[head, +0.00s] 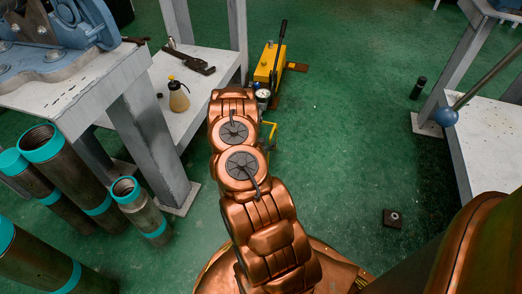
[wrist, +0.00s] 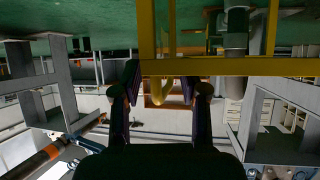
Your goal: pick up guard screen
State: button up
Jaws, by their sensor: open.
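No guard screen can be made out for certain. In the wrist view, which is upside down, a yellow frame (wrist: 215,67) of bars crosses the upper part, beyond my gripper (wrist: 161,85). A curved yellow piece (wrist: 162,97) shows between the fingers; I cannot tell whether it belongs to the frame. My gripper is open, its two dark fingers apart with nothing seen held between them. In the head view, my copper arm hides the gripper, and a bit of yellow bar (head: 272,128) shows just right of the arm.
A yellow hand pump (head: 268,66) with a gauge stands on the green floor beyond my arm. A grey bench (head: 85,100) and lower shelf (head: 205,70) are left, with teal-banded pipes (head: 72,175) nearby. Another bench (head: 490,140) stands right. Floor right of my arm is mostly clear.

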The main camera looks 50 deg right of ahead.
jog(key=b+x, duration=0.1)
jog(key=x, duration=0.2)
jog(key=shift+d+f, duration=0.2)
jog(key=shift+f, duration=0.1)
jog(key=shift+w+d, duration=0.15)
jog(key=shift+d, duration=0.1)
jog(key=shift+c, duration=0.3)
grip_shut()
